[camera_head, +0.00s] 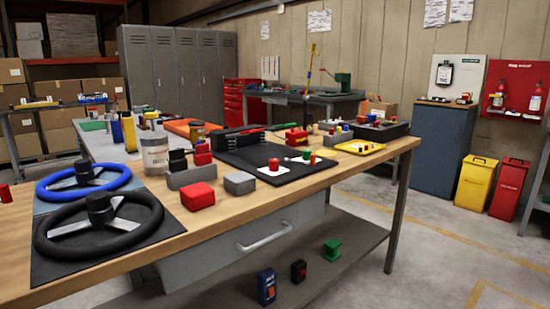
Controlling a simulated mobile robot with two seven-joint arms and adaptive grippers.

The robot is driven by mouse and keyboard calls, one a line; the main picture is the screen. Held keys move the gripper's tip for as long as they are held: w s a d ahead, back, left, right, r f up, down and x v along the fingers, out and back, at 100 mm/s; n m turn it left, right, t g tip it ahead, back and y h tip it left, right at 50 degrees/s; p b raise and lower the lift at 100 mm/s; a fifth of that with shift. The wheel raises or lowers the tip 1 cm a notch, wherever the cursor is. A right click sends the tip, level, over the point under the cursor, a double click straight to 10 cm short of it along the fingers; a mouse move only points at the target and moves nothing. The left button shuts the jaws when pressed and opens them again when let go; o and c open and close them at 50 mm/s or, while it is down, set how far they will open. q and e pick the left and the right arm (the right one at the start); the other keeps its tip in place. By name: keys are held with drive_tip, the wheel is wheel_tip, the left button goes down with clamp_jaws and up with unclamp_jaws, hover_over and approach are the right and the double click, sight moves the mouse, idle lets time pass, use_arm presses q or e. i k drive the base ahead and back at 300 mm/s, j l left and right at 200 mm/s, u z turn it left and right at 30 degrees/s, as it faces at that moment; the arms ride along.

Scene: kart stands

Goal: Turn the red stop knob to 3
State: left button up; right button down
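A small red knob (274,163) stands on a white plate (264,171) on a black mat (290,176), near the middle of the wooden workbench. It appears to be the stop knob, but its markings and setting are too small to read. A green and a red small part (313,158) stand close to its right. Another small red piece (5,194) is at the bench's left edge. Neither of my grippers is in view.
A red block (198,196) and a grey block (239,183) lie left of the mat. A black steering wheel (99,223) and a blue one (84,181) fill the bench's left end. A jar (155,153) stands behind.

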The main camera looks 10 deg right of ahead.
sight(273, 163)
drive_tip(key=i+l, duration=0.25)
drive_tip(key=l, duration=0.15)
drive_tip(key=i+l+u, duration=0.1)
drive_tip(key=i+l, duration=0.45)
drive_tip(key=l, duration=0.25)
drive_tip(key=i+l+u, duration=0.1)
drive_tip(key=i+l, duration=0.15)
drive_tip(key=l, duration=0.15)
drive_tip(key=i+l, duration=0.25)
drive_tip(key=l, duration=0.2)
